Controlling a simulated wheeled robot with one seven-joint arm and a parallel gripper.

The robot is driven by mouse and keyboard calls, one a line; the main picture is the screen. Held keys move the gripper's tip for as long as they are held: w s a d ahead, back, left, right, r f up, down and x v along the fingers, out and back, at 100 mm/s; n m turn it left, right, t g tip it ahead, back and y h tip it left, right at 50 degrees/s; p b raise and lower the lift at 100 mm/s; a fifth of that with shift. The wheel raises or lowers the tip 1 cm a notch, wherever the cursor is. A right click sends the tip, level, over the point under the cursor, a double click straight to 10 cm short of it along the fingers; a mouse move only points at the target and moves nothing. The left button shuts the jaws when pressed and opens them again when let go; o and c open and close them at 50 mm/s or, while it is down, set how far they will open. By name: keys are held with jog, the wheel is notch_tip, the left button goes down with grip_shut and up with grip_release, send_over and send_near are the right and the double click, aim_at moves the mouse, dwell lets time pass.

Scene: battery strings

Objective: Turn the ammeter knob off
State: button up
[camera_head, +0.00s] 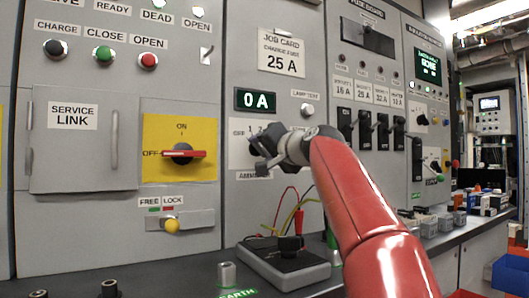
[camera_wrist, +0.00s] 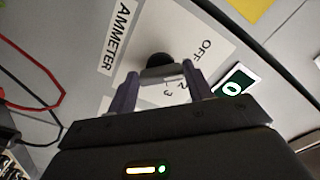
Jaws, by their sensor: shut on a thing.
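The ammeter knob (camera_wrist: 157,60) is dark and round, on a pale plate (camera_wrist: 118,105) marked AMMETER, OFF, 2 and 3 in the wrist view. My gripper (camera_wrist: 161,72) is at the plate, its two fingers on either side of the knob's grip and shut on it. In the head view my gripper (camera_head: 266,158) covers the knob and much of its plate (camera_head: 238,158). Part of OFF and a 1 show there. Which mark the knob points at cannot be told.
The green display (camera_head: 256,100) above the plate reads 0 A. A lamp test button (camera_head: 307,110) is just right of it. A yellow plate (camera_head: 205,132) with a red-handled switch (camera_head: 182,154) at OFF is to the left. Wires (camera_head: 290,205) and a bench (camera_head: 200,285) lie below.

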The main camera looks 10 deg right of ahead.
jog(key=shift+f+n, duration=0.15)
jog(key=shift+n, duration=0.25)
jog(key=o, duration=1)
jog(key=b+v, duration=0.2)
jog(key=v, duration=0.5)
jog(key=shift+s+b, duration=0.35)
